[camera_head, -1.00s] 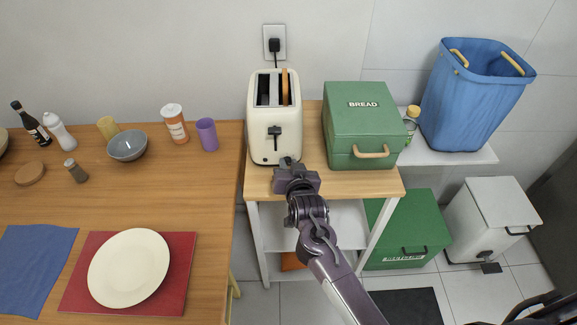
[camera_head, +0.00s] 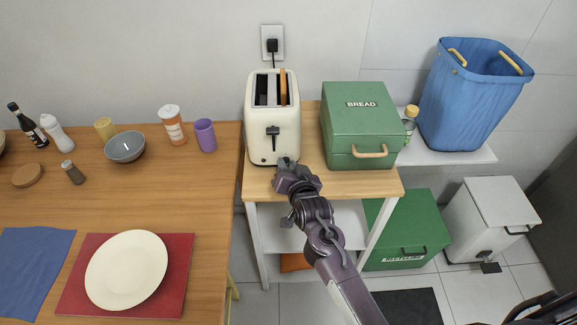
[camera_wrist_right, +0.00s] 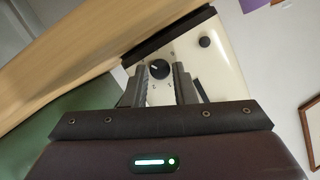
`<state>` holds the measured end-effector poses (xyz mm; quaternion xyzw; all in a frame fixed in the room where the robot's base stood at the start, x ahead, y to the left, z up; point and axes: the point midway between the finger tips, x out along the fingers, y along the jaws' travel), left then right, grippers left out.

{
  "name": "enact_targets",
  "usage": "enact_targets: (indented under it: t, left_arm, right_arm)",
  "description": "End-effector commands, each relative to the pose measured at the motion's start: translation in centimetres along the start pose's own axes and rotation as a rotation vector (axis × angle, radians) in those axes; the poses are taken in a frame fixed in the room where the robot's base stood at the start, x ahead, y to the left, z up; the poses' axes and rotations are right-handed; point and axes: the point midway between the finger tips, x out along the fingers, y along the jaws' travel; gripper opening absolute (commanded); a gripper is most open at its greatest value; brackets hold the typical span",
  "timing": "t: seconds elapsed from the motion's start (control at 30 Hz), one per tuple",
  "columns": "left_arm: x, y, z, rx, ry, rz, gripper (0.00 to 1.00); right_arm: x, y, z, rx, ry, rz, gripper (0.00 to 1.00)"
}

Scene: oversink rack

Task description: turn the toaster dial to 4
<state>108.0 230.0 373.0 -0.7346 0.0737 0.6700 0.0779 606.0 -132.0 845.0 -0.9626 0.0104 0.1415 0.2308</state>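The cream toaster (camera_head: 259,119) stands on the small wooden-topped stand, with a slice of bread (camera_head: 283,88) in one slot and a black lever (camera_head: 272,131) on its front. My right gripper (camera_head: 287,163) is at the lower front of the toaster and hides the dial in the head view. In the right wrist view the black dial (camera_wrist_right: 159,69) with a white pointer mark shows between the two open fingertips (camera_wrist_right: 159,75). I cannot tell whether the fingers touch it. My left gripper is not in view.
A green bread box (camera_head: 362,130) stands right of the toaster. A second round black knob (camera_wrist_right: 204,42) shows on the toaster front. The wooden table (camera_head: 180,205) at left holds a plate (camera_head: 127,270), a bowl (camera_head: 125,147) and a purple cup (camera_head: 205,136).

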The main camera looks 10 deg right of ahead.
Motion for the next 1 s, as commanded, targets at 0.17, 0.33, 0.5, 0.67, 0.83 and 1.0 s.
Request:
enact_targets:
  t: [0.17, 0.33, 0.5, 0.67, 0.83, 1.0]
  left_arm:
    - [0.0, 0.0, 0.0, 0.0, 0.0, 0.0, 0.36]
    - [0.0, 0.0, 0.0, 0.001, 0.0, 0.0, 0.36]
    - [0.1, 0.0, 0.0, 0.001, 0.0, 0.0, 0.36]
    - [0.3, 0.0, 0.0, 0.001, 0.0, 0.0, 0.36]
    - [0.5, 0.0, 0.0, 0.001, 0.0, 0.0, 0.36]
    - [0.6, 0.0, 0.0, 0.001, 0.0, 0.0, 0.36]
  right_arm:
    - [0.0, 0.0, 0.0, -0.001, 0.0, 0.0, 0.42]
    - [0.0, 0.0, 0.0, -0.001, 0.0, 0.0, 0.42]
    - [-0.8, 0.0, 0.0, -0.001, 0.0, 0.0, 0.42]
    - [-3.3, 0.1, 0.2, -0.001, -0.002, 0.002, 0.42]
    - [-6.1, 0.1, 0.2, 0.0, -0.002, 0.001, 0.42]
    - [-7.6, 0.0, 0.1, -0.001, -0.001, 0.001, 0.42]
